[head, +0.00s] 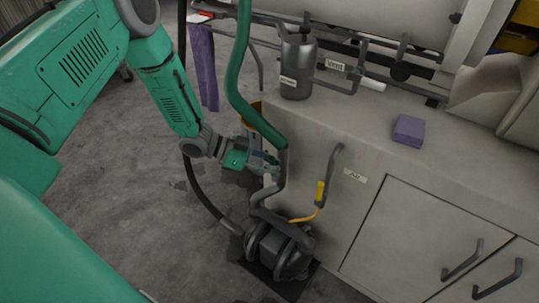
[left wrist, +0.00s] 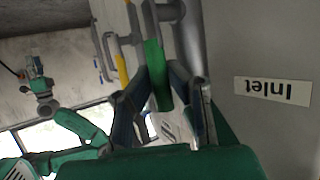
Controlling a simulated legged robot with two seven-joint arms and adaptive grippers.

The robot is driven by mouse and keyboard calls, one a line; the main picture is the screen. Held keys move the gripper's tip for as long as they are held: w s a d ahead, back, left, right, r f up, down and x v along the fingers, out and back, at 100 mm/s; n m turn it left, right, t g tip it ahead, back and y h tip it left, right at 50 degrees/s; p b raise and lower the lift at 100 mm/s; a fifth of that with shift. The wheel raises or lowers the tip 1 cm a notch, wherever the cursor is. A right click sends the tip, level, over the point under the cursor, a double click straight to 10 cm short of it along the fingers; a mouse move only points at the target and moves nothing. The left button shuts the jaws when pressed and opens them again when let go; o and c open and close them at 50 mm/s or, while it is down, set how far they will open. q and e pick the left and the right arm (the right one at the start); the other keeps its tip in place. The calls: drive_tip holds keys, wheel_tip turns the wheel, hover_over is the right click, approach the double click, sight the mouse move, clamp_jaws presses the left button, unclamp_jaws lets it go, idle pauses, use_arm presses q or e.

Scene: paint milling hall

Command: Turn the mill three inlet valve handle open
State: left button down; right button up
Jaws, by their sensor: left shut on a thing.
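My left gripper (head: 268,163) reaches down beside the left end of the pale cabinet, close to the bent grey end of a green pipe. In the left wrist view the two dark fingers (left wrist: 160,98) are closed on a green handle (left wrist: 153,70), which passes up between them. A white label reading "Inlet" (left wrist: 273,91), upside down, is on the grey surface to the right of it. In the head view I cannot make out the handle itself. A small green arm with a gripper (left wrist: 38,68) shows at the left wrist view's far left, probably my right one; its jaws are too small to read.
The green pipe (head: 235,75) runs down close to my left gripper. A black pump (head: 280,248) and a yellow-handled valve (head: 320,191) labelled "Air" are below and right. A grey canister (head: 297,68) and purple block (head: 409,130) stand on the cabinet (head: 330,118). Floor at left is mostly clear.

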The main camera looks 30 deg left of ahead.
use_arm(q)
drive_tip(key=shift+d+y+p, duration=0.15)
drive_tip(key=shift+y+p, duration=0.15)
drive_tip(key=shift+y, duration=0.1)
drive_tip(key=c, duration=1.5)
unclamp_jaws()
drive_tip(key=shift+f, duration=0.1)
drive_tip(key=v, duration=1.2)
drive_tip(key=shift+w, duration=0.1)
